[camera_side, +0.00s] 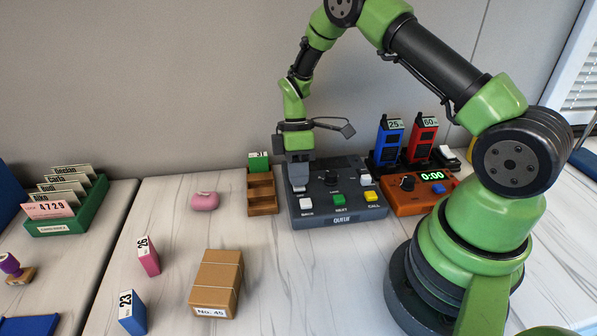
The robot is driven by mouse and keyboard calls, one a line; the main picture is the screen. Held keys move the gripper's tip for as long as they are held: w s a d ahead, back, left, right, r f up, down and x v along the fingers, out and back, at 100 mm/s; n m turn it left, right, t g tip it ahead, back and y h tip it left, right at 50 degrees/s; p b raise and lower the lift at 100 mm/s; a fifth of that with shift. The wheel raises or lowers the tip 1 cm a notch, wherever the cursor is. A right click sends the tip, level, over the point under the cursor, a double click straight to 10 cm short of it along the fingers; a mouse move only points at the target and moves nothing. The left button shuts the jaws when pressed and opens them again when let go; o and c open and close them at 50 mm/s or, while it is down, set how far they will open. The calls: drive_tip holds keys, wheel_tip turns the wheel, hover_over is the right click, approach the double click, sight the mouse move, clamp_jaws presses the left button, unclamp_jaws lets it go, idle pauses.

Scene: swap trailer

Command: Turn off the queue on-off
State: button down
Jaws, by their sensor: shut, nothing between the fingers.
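The queue box (342,220) is a dark grey control panel marked QUEUE on its front edge, on the table at the back middle. It bears a black knob (331,178), a white button (306,203), a green button (339,200) and a yellow button (371,196), plus a pale block (366,180) at its right. My gripper (299,187) is shut and empty, pointing down over the panel's back left part. It hides what lies under it, including any on-off switch there; I cannot tell whether the fingertips touch the panel.
An orange timer (408,202) reading 0:00 and blue (388,141) and red (422,138) handsets stand to the right. A wooden rack (263,205) stands close on the left. A pink lump (205,201), a parcel (216,283) and numbered blocks lie farther left. The front middle is clear.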

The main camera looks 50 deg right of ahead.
drive_tip(key=shift+f, duration=0.15)
drive_tip(key=shift+w+d, duration=0.55)
drive_tip(key=shift+d, duration=0.1)
drive_tip(key=shift+d+r, duration=0.1)
drive_tip(key=shift+r, duration=0.1)
drive_tip(key=v, duration=0.9)
drive_tip(key=shift+a+r, duration=0.25)
drive_tip(key=shift+r, duration=0.1)
